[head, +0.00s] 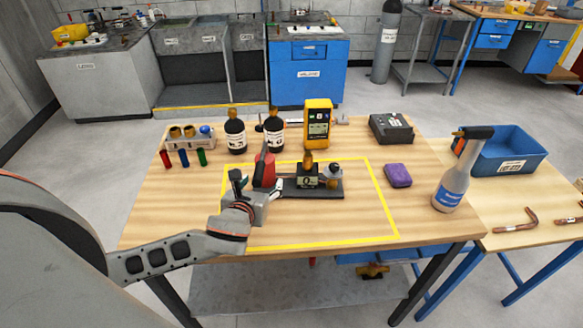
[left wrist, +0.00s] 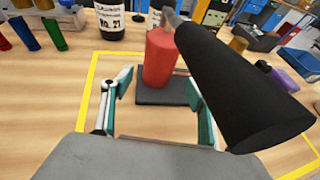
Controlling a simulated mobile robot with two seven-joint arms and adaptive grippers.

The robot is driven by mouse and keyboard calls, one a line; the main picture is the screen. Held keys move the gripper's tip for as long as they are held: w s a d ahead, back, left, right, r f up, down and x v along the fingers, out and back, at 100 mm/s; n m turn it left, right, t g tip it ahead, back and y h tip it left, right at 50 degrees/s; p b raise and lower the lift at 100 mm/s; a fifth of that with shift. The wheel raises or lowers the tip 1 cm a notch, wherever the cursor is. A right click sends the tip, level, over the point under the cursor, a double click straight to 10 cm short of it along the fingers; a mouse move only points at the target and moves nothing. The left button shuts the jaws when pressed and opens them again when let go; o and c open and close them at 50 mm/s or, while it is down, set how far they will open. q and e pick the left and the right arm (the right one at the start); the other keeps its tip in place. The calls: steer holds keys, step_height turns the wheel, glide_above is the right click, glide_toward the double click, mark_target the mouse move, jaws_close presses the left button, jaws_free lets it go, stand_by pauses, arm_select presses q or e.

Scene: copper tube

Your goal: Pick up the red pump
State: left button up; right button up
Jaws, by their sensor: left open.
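The red pump (head: 264,172) stands upright at the left end of a dark base plate (head: 325,191), inside the yellow outline on the table. In the left wrist view its red body (left wrist: 160,60) shows beyond and between my fingers, and a large black handle-like part (left wrist: 240,85) crosses the right side close to the camera. My left gripper (head: 257,187) is open at the pump's near side, one finger to each side. It also shows in the left wrist view (left wrist: 157,92) with nothing held. I cannot tell whether a finger touches the pump. My right gripper is not in view.
Two dark bottles (head: 235,136) and a yellow meter (head: 318,124) stand behind the pump. A small gauge block (head: 308,178) sits on the plate to its right. A purple sponge (head: 398,175) and a spray bottle (head: 452,185) are farther right. The table front is clear.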

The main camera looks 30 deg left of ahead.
mark_target(264, 180)
arm_select(q)
steer(key=shift+x, duration=0.9)
steer(key=x, duration=0.4)
steer(key=shift+a+f, duration=0.2)
steer(key=shift+w+a+f, duration=0.1)
steer(key=shift+w+f, duration=0.2)
steer(key=shift+w, duration=0.15)
jaws_close()
steer(key=shift+w+r, duration=0.2)
steer(key=shift+r, duration=0.15)
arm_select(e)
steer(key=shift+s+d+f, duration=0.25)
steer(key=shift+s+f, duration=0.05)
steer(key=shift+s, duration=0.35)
